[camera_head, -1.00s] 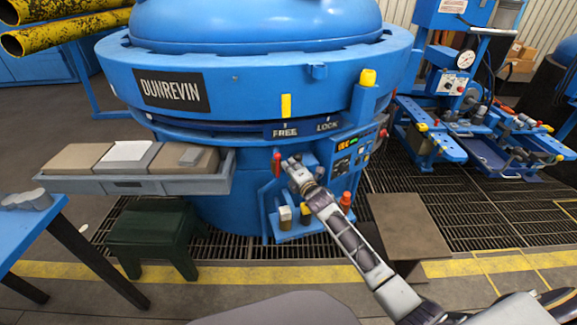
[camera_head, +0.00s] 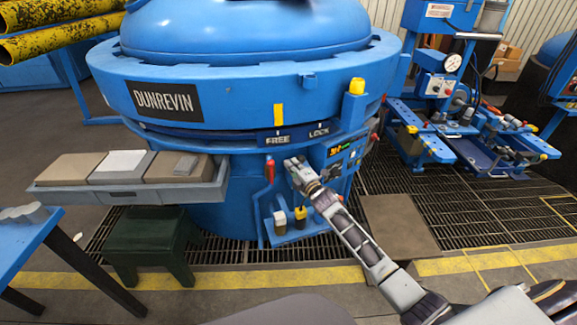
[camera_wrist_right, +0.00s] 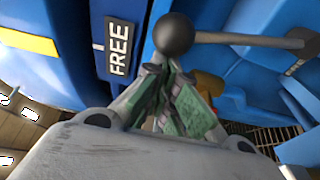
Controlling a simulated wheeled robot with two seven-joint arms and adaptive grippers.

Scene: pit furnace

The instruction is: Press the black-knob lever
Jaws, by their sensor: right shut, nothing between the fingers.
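The black ball knob (camera_wrist_right: 173,36) of the lever shows in the right wrist view, on a grey rod (camera_wrist_right: 240,39) that runs to the right. It lies just beyond the fingertips of my right gripper (camera_wrist_right: 168,72); I cannot tell whether they touch. In the head view my right gripper (camera_head: 292,163) is shut and empty in front of the blue furnace (camera_head: 230,120), under the FREE and LOCK plate (camera_head: 297,135). I cannot make out the black knob in the head view. My left gripper is not in view.
A red handle (camera_head: 269,170) stands just left of my right gripper. A white-topped knob (camera_head: 280,218) and a yellow one (camera_head: 300,213) are below it. A grey tray (camera_head: 130,195) with blocks and a dark green stool (camera_head: 150,240) are to the left.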

